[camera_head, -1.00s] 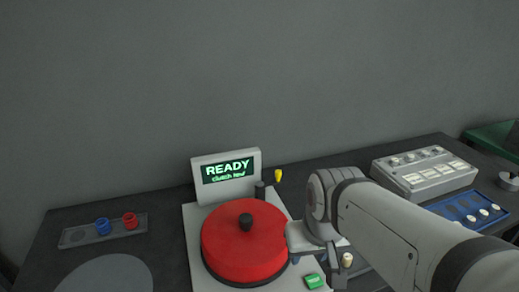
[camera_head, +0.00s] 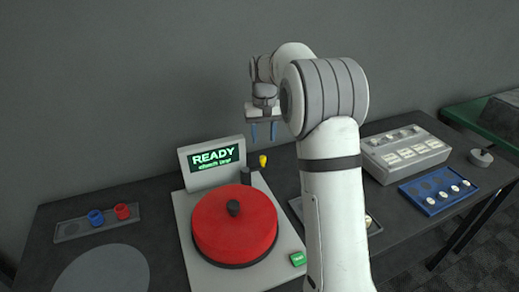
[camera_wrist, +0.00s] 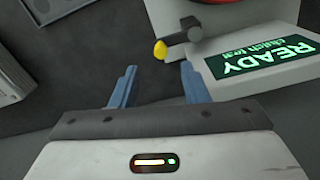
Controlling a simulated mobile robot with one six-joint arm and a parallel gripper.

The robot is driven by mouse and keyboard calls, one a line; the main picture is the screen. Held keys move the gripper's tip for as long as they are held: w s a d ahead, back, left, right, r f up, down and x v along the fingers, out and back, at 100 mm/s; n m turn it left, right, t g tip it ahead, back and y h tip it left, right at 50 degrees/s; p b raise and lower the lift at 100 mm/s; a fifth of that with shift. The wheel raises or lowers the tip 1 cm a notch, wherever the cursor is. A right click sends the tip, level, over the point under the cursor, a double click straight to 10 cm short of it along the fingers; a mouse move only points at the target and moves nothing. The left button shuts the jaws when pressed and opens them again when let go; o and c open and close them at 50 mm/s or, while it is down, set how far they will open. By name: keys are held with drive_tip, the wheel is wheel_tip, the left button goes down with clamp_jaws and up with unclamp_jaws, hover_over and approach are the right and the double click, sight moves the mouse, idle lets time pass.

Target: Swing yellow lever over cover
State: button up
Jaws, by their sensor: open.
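The yellow lever tip (camera_head: 263,161) shows just right of the display, beside a dark post (camera_head: 247,176) at the back of the machine. In the wrist view the yellow tip (camera_wrist: 160,50) sits at the end of a dark arm, ahead of and between my fingers. The red round cover (camera_head: 235,225) with a black knob lies on the pale machine base; only a red edge (camera_wrist: 208,1) shows in the wrist view. My gripper (camera_head: 263,133) is open, empty, pointing down above and behind the lever; it also shows in the wrist view (camera_wrist: 157,85). It touches nothing.
A display (camera_head: 212,160) reading READY stands left of the lever, close to my right finger in the wrist view. A green button (camera_head: 297,259) sits at the base's front right. A tray (camera_head: 97,222) with blue and red pieces, a switch box (camera_head: 405,148) and a blue tray (camera_head: 438,192) flank the machine.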

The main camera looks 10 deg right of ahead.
sight(263, 157)
drive_tip(key=shift+w+f, duration=0.25)
drive_tip(key=shift+w, duration=0.15)
drive_tip(key=shift+w+f, duration=0.1)
drive_tip(key=shift+f, duration=0.25)
wheel_tip(263, 157, down, 7)
drive_tip(key=shift+f+p, duration=0.1)
drive_tip(key=shift+p, duration=0.55)
clamp_jaws()
